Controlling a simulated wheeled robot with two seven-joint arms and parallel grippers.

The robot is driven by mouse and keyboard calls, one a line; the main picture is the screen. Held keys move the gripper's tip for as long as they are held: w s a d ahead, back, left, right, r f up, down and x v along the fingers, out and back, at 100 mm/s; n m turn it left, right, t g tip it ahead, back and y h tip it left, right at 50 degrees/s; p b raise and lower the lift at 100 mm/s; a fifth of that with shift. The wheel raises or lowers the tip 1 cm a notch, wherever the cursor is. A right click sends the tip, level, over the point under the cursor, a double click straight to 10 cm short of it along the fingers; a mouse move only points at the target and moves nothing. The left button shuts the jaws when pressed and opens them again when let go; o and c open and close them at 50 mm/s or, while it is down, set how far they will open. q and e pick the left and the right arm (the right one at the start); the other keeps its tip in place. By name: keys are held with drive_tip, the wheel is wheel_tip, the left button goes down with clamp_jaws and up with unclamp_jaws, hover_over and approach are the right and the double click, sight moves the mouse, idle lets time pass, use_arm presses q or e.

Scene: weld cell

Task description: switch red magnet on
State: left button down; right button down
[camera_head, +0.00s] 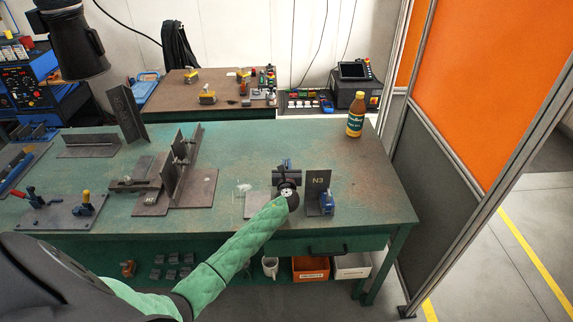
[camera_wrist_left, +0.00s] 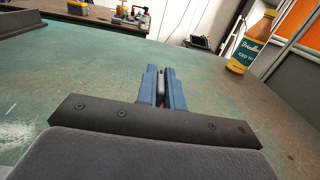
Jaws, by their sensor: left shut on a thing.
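My left gripper (camera_head: 282,166) is over the workbench beside the upright dark plate marked N3 (camera_head: 317,187). In the left wrist view its blue fingers (camera_wrist_left: 163,88) are closed on a slim grey piece (camera_wrist_left: 160,84) with a trace of red at its base. This looks like the red magnet; most of it is hidden by the fingers and palm, so I cannot see its switch position. In the head view my wrist covers it. A blue magnet (camera_head: 327,203) stands against the right side of the N3 plate. My right gripper is not in view.
The green workbench (camera_head: 350,165) carries a bottle (camera_head: 356,114), a plate assembly (camera_head: 175,180) and a clamp plate (camera_head: 58,212). A black hood (camera_head: 75,45) hangs at upper left. An orange and grey partition (camera_head: 435,145) stands right. The bench between N3 and the bottle is clear.

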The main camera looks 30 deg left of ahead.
use_arm(q)
drive_tip(key=shift+n+g+y, duration=0.4)
drive_tip(key=shift+y, duration=0.1)
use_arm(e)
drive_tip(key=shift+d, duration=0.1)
use_arm(q)
drive_tip(key=c, duration=1.5)
unclamp_jaws()
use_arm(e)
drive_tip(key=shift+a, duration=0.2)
